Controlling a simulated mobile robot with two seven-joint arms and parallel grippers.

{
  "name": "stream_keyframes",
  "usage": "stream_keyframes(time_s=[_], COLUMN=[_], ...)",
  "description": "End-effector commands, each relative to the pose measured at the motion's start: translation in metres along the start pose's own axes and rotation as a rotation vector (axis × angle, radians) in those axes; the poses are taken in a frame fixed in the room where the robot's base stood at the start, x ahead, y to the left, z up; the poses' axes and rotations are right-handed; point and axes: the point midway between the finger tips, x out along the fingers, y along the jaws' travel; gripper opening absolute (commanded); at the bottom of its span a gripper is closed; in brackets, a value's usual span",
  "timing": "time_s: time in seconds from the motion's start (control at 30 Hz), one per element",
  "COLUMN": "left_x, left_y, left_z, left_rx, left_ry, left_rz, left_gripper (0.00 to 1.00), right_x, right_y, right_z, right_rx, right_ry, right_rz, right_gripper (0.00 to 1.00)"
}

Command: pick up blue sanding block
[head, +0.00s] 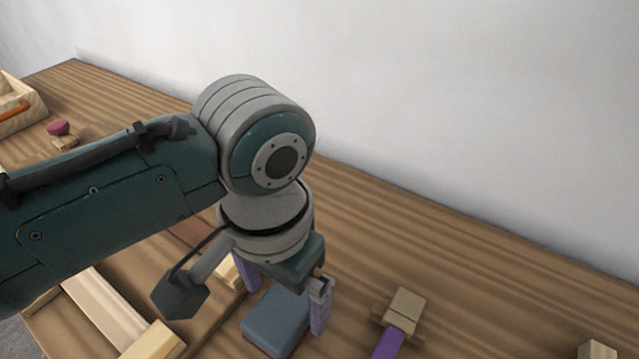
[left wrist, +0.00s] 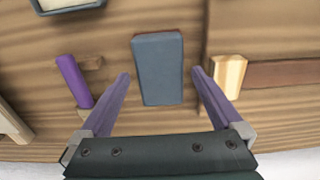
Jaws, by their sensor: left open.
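The blue sanding block (head: 275,321) is a grey-blue rectangular block with a reddish edge, lying flat on the wooden table below my left gripper. In the left wrist view the block (left wrist: 158,68) lies between and beyond the two purple fingertips, with a gap on each side. My left gripper (head: 288,310) points down and is open and empty; its fingers (left wrist: 160,75) do not touch the block in the wrist view. My left arm hides part of the table in the head view. My right gripper is in neither view.
A purple-handled tool with a wooden block (head: 403,309) lies right of the block; its purple part shows in the wrist view (left wrist: 74,80). A pale wood piece (left wrist: 229,74) lies close to one finger. A wooden tray (head: 22,108) stands far left. A white wall (head: 450,110) rises behind.

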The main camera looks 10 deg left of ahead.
Motion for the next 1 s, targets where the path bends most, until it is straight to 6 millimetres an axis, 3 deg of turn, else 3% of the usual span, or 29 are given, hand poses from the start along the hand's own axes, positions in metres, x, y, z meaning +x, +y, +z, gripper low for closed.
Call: stream_keyframes(time_s=[0.13, 0.4, 1.0], left_x=[0.021, 0.023, 0.022], left_y=[0.000, 0.000, 0.000], left_z=[0.001, 0.000, 0.000], left_rx=[0.000, 0.000, 0.000], left_ry=[-0.001, 0.001, 0.001], left_rz=[-0.001, 0.000, 0.000], left_gripper=[1.00, 1.00, 0.33], right_x=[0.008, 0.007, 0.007], right_y=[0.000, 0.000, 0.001], right_z=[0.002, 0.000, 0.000], right_rx=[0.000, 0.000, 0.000], right_ry=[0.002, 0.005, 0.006], right_rz=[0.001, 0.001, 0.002], right_gripper=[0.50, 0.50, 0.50])
